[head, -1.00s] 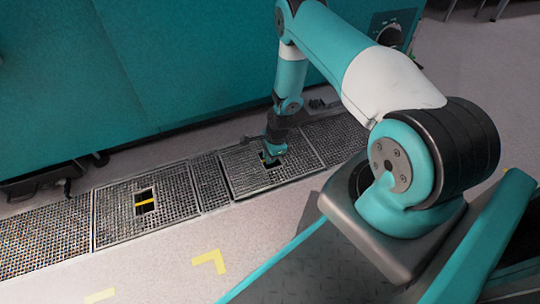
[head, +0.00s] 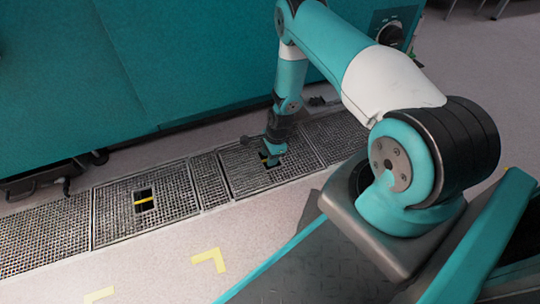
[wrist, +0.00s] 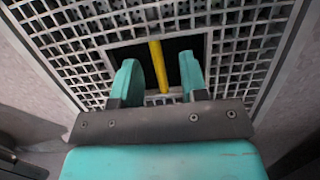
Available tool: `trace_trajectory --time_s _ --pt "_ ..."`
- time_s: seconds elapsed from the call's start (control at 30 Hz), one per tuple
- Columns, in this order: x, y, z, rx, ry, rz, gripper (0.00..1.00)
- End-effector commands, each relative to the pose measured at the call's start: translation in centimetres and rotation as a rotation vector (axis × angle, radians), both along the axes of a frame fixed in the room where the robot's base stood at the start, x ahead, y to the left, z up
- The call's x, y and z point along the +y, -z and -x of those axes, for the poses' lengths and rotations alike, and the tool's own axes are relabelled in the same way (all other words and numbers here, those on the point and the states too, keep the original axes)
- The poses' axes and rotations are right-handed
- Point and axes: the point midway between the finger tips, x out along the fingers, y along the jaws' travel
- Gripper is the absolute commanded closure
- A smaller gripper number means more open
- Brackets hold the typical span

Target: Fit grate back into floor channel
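A metal mesh grate (head: 240,172) lies in the floor channel along the teal cabinet. It looks about level with its neighbours; I cannot tell whether it is fully seated. In the wrist view the grate (wrist: 240,45) fills the upper part, with a square dark opening crossed by a yellow bar (wrist: 158,68). My gripper (head: 270,161) is above this opening, pointing down. In the wrist view the two teal fingers of my gripper (wrist: 159,72) are apart, one on each side of the yellow bar, with gaps between. In the head view my gripper hides most of the bar.
A second grate (head: 110,215) with its own yellow bar (head: 145,201) lies further left in the channel. Plain mesh sections fill the rest. The teal cabinet (head: 150,65) stands close behind. A yellow floor mark (head: 209,258) lies on clear pale floor in front.

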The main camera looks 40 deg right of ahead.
Motion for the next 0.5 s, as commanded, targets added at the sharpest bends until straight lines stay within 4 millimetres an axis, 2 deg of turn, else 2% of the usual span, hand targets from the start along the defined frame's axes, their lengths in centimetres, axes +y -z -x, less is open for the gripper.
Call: trace_trajectory --time_s 0.27,0.37,0.5 --pt "0.0 -0.1 0.1 0.002 0.001 0.000 0.60" --pt "-0.2 -1.2 0.1 0.001 0.001 0.001 0.60" --pt "-0.7 -4.2 0.2 0.001 0.002 0.001 0.60"
